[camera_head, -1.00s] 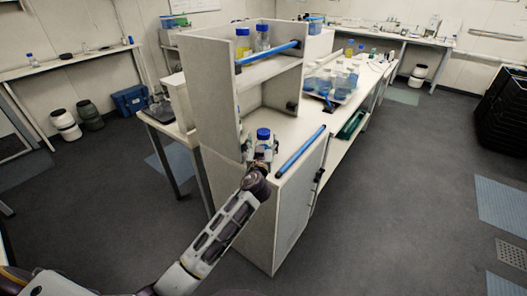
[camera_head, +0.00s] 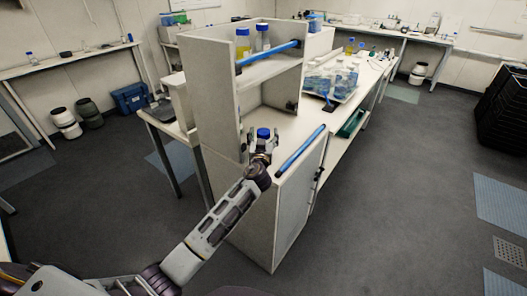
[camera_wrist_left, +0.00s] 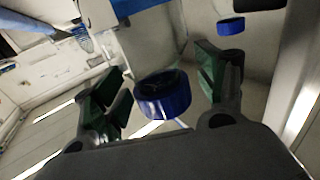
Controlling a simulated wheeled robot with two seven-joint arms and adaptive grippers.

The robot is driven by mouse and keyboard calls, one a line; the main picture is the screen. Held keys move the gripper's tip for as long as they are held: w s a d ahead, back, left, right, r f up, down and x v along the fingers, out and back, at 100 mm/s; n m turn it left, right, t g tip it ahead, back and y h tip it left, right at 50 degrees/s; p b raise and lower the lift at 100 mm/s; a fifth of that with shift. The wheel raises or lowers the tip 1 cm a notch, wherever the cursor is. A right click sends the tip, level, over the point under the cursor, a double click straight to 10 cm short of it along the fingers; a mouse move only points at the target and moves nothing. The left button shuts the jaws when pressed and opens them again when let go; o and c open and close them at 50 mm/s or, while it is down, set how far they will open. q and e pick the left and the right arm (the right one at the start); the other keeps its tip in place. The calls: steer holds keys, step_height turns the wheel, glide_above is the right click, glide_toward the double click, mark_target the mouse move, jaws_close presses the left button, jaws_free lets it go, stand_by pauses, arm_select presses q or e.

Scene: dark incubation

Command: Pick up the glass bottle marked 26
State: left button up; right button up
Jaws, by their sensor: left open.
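A glass bottle with a blue cap (camera_head: 263,133) stands upright on the lower deck of the shelf unit, near its front end. No number on it can be read. My left gripper (camera_head: 262,142) is around this bottle with a finger on each side. In the left wrist view the blue cap (camera_wrist_left: 163,94) sits between the two open fingers of the gripper (camera_wrist_left: 165,100), with gaps on both sides. The bottle's body is mostly hidden behind my wrist. My right gripper is not in view.
Two blue-capped bottles, one with yellow liquid (camera_head: 243,43), stand on the upper shelf. Blue rails edge the upper shelf (camera_head: 268,53) and the lower deck (camera_head: 301,151). A tray of bottles (camera_head: 331,90) is on the bench behind. The shelf's side panel (camera_head: 208,95) rises close left.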

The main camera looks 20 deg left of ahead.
arm_select(q)
steer(key=shift+c, duration=0.5)
jaws_close()
steer(key=shift+r, duration=0.1)
steer(key=shift+r, duration=4.95)
